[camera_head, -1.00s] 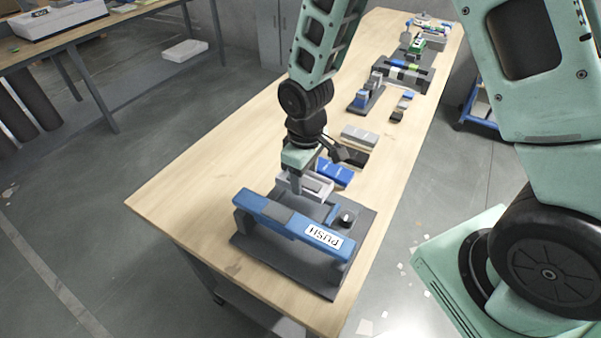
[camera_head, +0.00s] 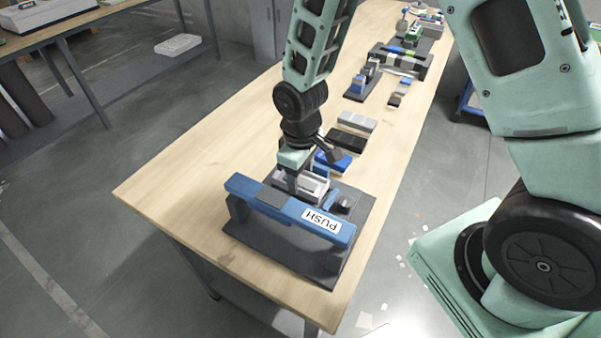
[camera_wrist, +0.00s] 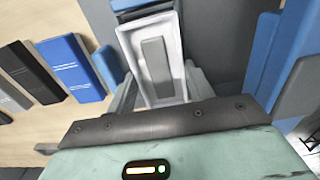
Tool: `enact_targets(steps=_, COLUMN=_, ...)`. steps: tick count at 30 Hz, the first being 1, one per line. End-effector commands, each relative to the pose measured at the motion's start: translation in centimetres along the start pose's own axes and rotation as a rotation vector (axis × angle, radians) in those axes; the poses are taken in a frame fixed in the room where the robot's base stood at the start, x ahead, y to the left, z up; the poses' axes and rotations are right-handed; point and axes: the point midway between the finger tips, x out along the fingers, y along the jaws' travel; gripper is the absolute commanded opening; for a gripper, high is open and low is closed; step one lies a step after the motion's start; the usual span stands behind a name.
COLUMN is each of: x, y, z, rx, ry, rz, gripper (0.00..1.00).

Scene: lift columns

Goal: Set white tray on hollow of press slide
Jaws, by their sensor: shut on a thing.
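The white tray (camera_head: 318,186) is a shallow rectangular box, held in my gripper (camera_head: 296,184) at the press. In the wrist view the tray (camera_wrist: 180,60) lies between the two grey fingers of my gripper (camera_wrist: 160,88), with a lighter grey bar inside it. The press has a dark grey base (camera_head: 268,241) and a blue crossbar (camera_head: 255,198) marked PUSH. The tray is behind the crossbar, over the base. The slide's hollow is hidden under the tray, and I cannot tell whether the tray touches it.
A blue box (camera_head: 333,162), a black box (camera_head: 346,140) and a grey box (camera_head: 357,122) stand in a row behind the press. A dark round knob (camera_head: 343,204) is right of the tray. The wooden table (camera_head: 190,170) is clear at left.

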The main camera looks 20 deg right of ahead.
Motion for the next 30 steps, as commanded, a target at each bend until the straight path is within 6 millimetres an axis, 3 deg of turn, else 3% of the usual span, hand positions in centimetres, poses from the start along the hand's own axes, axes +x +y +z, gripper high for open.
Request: enact_targets(steps=30, x=0.72, y=0.0, z=0.04, rx=0.0, ry=0.0, rz=0.0, gripper=0.29)
